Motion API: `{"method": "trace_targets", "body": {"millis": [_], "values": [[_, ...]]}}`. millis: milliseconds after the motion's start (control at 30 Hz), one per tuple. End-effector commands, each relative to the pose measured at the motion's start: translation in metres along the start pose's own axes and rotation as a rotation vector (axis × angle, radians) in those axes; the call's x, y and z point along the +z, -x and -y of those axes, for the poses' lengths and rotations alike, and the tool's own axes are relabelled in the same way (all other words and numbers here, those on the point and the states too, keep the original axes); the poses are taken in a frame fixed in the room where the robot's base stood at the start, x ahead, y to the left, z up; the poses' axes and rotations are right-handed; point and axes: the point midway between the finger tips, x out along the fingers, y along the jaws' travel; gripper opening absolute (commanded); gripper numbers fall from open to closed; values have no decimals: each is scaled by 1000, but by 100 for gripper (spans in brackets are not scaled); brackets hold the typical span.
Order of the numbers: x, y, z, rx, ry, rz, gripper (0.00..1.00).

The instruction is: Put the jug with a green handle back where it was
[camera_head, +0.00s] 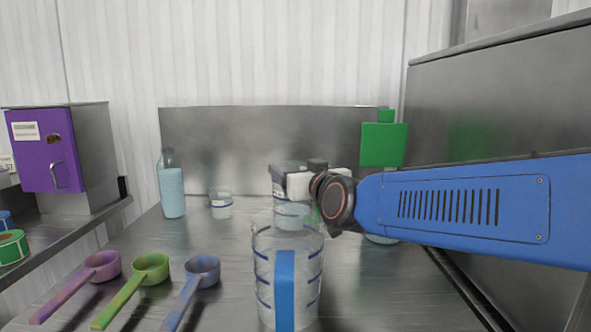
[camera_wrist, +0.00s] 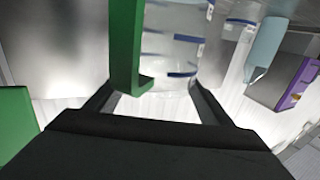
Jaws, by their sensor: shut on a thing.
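The clear jug with a green handle (camera_wrist: 125,45) shows in the wrist view, with blue marks on its wall. My gripper (camera_wrist: 152,100) is shut on this jug, its dark fingers at either side of the handle area. In the head view my gripper (camera_head: 318,187) is at the middle of the bench, and the jug (camera_head: 291,214) is mostly hidden behind a nearer jug and my gripper. I cannot tell whether its base touches the bench. The nearer clear jug with a blue handle (camera_head: 285,290) stands upright in front.
Three scoops, pink (camera_head: 103,265), green (camera_head: 151,268) and blue (camera_head: 203,270), lie at front left. A bottle (camera_head: 172,190) and small cup (camera_head: 221,205) stand behind them. A steel wall (camera_head: 500,100) bounds the right. A purple-doored box (camera_head: 45,150) is left.

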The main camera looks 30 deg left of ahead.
Motion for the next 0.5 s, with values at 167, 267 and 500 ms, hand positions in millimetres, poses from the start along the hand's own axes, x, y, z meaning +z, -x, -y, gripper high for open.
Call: {"method": "trace_targets", "body": {"millis": [167, 267, 500], "values": [[-1, 0, 0, 0, 0, -2, 12], [1, 0, 0, 0, 0, -1, 12], [2, 0, 0, 0, 0, 0, 93]]}}
